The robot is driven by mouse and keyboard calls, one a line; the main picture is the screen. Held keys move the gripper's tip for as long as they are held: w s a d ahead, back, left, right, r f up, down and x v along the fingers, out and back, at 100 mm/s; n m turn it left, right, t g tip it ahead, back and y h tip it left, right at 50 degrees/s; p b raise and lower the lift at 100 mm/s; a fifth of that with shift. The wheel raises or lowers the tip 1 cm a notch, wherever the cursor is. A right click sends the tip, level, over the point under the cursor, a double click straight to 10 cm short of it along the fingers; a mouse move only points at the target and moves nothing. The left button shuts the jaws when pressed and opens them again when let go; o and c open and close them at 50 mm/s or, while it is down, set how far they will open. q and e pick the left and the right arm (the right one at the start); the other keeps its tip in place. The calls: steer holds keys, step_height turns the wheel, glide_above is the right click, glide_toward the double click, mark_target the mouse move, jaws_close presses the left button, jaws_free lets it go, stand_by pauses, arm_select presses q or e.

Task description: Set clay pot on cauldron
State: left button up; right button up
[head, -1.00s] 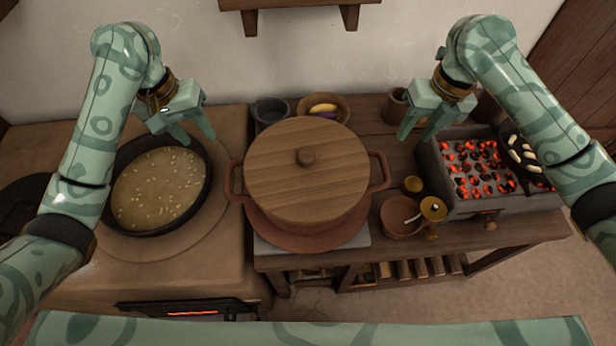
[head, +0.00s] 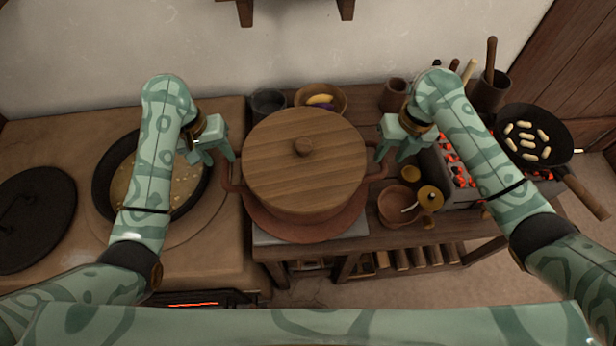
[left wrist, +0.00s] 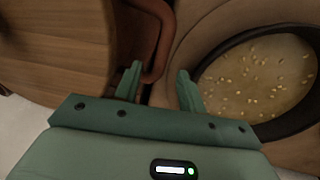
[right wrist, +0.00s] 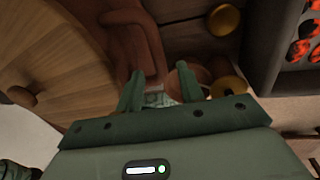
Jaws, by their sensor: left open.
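The clay pot (head: 300,222) is a large reddish pot with a wooden lid (head: 300,165) and two side handles, standing on the bench in the head view. The cauldron (head: 103,190) is the dark round vessel set in the stove to its left, holding brown liquid with pale bits; my left arm partly covers it. My left gripper (head: 214,158) is open near the pot's left handle, which shows beyond its fingers in the left wrist view (left wrist: 157,65). My right gripper (head: 391,158) is open near the right handle, which shows beyond its fingers in the right wrist view (right wrist: 150,62). Contact is unclear.
A dark round lid (head: 35,225) lies at the stove's left. Right of the pot are a small clay bowl (head: 397,208), brass pieces (head: 430,197), a brazier of hot coals (head: 462,170) and a frying pan (head: 528,140). Two bowls (head: 266,103) stand behind it.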

mark_target(225, 163)
arm_select(q)
steer(key=shift+d+f, duration=0.25)
steer(key=shift+f, duration=0.95)
steer(key=shift+d+f, duration=0.25)
steer(key=shift+f, duration=0.9)
arm_select(e)
steer(key=shift+a+f, duration=0.2)
steer(key=shift+f, duration=1)
steer(key=shift+a+f, duration=0.2)
steer(key=shift+f, duration=0.95)
arm_select(q)
jaws_close()
arm_select(e)
jaws_close()
arm_select(q)
steer(key=shift+w+d+r, duration=0.1)
steer(key=shift+w, duration=0.05)
arm_select(e)
steer(key=shift+r, duration=0.1)
